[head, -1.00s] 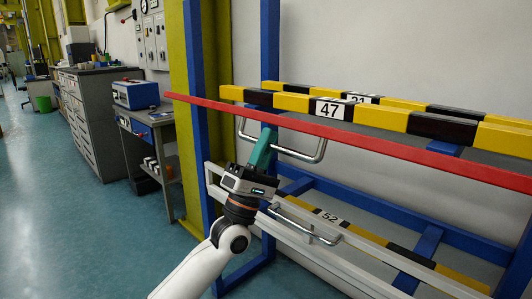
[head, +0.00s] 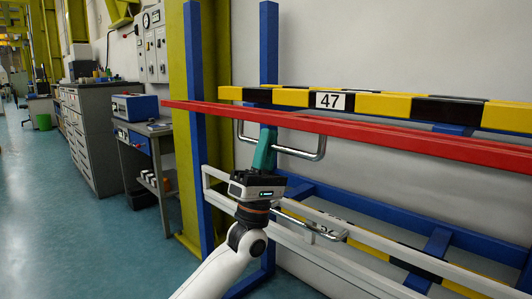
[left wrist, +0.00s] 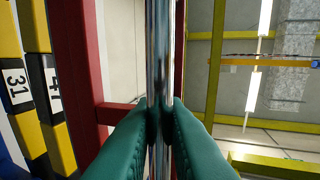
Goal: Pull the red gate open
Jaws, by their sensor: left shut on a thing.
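The red gate (head: 370,135) runs from the left blue post across to the right edge in the head view, with two red rails showing. Its silver U-shaped handle (head: 308,156) hangs below the front rail. My left gripper (head: 265,146) has its teal fingers shut on the left part of this handle. In the left wrist view the fingers (left wrist: 160,112) close from both sides on the chrome bar (left wrist: 160,50), and a red gate rail (left wrist: 76,60) stands to the left. My right gripper is in neither view.
A white gate (head: 215,185) with its own silver handle (head: 310,230) lies below. Yellow and black bars (head: 385,104), one marked 47, lie behind the red gate in the blue frame (head: 196,150). A bench (head: 140,165) stands left.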

